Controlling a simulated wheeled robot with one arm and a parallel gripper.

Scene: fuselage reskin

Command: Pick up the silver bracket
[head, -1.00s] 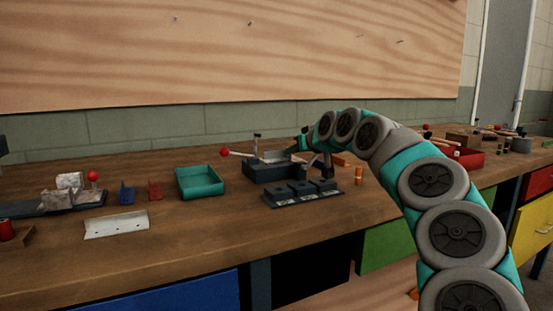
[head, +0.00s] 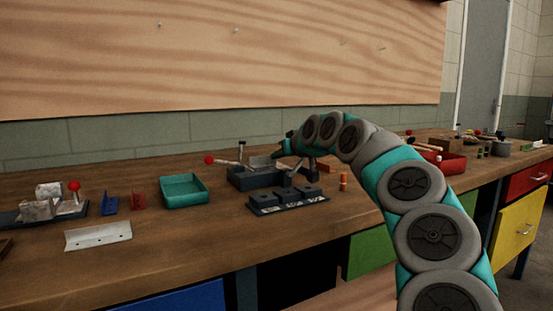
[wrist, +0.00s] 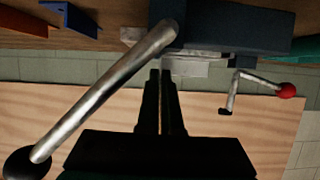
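A small silver piece that looks like the silver bracket (head: 262,162) sits at the dark clamp fixture (head: 250,181) in mid-bench. In the wrist view a pale metal piece (wrist: 187,66) shows against the dark fixture block (wrist: 245,25). My gripper (wrist: 161,72) points at this piece, its two dark fingers close together with a thin gap. The fingertips are at the piece's left edge; I cannot tell whether they touch or grip it. In the head view my arm's end hides part of the fixture's right side.
The red-knobbed lever (wrist: 286,90) and a long silver lever (wrist: 115,85) flank my fingers. On the bench are a teal tray (head: 184,203), blue bracket (head: 110,204), red bracket (head: 138,200), a long silver angle strip (head: 97,236) and a dark block rack (head: 288,205).

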